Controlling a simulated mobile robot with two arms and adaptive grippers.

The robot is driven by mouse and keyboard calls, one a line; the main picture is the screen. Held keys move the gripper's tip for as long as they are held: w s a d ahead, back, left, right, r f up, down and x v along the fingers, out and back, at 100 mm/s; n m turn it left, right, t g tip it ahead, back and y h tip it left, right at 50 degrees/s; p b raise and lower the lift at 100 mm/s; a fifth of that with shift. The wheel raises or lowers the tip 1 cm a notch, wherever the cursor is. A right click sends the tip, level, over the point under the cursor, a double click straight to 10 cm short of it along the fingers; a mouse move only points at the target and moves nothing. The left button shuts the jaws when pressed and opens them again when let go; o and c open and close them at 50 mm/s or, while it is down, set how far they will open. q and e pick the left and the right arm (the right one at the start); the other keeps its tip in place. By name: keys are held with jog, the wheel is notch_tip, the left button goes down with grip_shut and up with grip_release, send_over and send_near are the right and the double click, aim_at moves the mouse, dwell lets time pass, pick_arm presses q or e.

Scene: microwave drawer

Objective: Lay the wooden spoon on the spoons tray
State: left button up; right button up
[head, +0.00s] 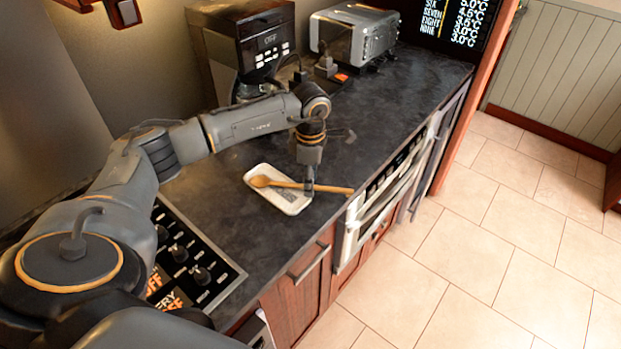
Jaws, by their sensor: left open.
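The wooden spoon (333,189) lies across the white spoons tray (291,206) on the dark countertop. Its bowl is over the tray's left part, and its handle reaches past the tray's right side toward the counter's front edge. My left gripper (309,188) points down right at the spoon's handle, above the tray's right side. Its jaws are open; the fingers hide a short piece of the handle, and I cannot tell whether they touch it. My right gripper is not in view.
A coffee machine (262,45) and a toaster (355,36) stand at the back of the counter (400,100). A cooktop panel with knobs (190,262) is at the near left. A drawer front with a handle (385,190) is below the counter edge. The tiled floor (470,255) at right is clear.

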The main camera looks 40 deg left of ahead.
pick_arm(q)
jog(key=shift+o, duration=1.3)
jog(key=shift+r, duration=0.1)
notch_tip(320, 180, up, 12)
